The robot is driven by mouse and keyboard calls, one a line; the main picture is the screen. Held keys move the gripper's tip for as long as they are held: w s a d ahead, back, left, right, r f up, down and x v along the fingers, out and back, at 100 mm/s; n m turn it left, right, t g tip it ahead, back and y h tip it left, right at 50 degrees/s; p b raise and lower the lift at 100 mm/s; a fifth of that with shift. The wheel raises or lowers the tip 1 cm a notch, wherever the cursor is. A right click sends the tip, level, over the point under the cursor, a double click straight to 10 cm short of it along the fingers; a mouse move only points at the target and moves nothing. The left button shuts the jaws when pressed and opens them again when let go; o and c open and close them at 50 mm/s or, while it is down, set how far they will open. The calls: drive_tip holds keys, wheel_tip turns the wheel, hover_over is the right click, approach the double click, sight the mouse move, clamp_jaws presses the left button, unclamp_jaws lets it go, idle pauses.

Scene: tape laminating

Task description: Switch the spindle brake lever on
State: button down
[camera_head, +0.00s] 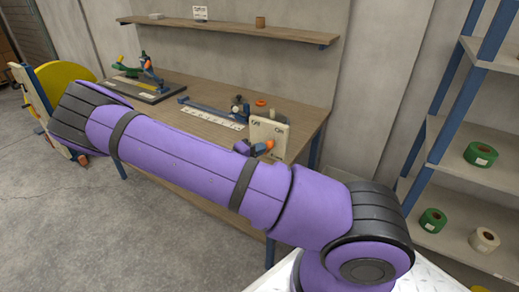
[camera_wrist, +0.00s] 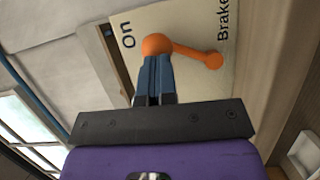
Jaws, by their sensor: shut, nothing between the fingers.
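The brake panel (camera_head: 268,131) is a cream board standing at the table's right end, with small lettering. In the wrist view its face (camera_wrist: 188,22) shows the words "On" and "Brake". The orange lever (camera_wrist: 185,49) runs from a small round pivot to a larger ball knob. The knob end points toward the "On" word. My gripper (camera_wrist: 155,60) is shut and empty, its blue fingertips right at the knob; they appear to touch it. In the head view the orange knob (camera_head: 268,144) shows in front of the panel, and my arm hides much of my gripper.
The wooden table (camera_head: 297,93) holds a blue bar with a white scale strip (camera_head: 212,115), an orange ring (camera_head: 261,103) and a dark-based device (camera_head: 150,88). A wall shelf (camera_head: 230,29) hangs above. A rack (camera_head: 455,150) with tape rolls stands right.

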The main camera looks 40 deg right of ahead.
drive_tip(key=shift+r, duration=0.1)
drive_tip(key=w+a, duration=0.3)
drive_tip(key=a, duration=0.9)
drive_tip(key=shift+a, duration=0.4)
drive_tip(key=s+r+m+y, duration=0.1)
drive_tip(key=s+r+y, duration=0.35)
drive_tip(key=r, duration=0.25)
drive_tip(key=s+a+r+g+y, duration=0.1)
drive_tip(key=s+r+y, duration=0.35)
drive_tip(key=r, duration=0.25)
drive_tip(key=s+r+m+y, duration=0.1)
drive_tip(key=s+r+y, duration=0.2)
drive_tip(key=r+y, duration=0.35)
drive_tip(key=s+a+r+n+t+y, duration=0.2)
drive_tip(key=s+r+t, duration=0.4)
drive_tip(key=s+r, duration=0.9)
drive_tip(key=shift+s+a+n+t, duration=0.3)
drive_tip(key=shift+s+a+t, duration=0.1)
drive_tip(key=shift+s+a, duration=0.5)
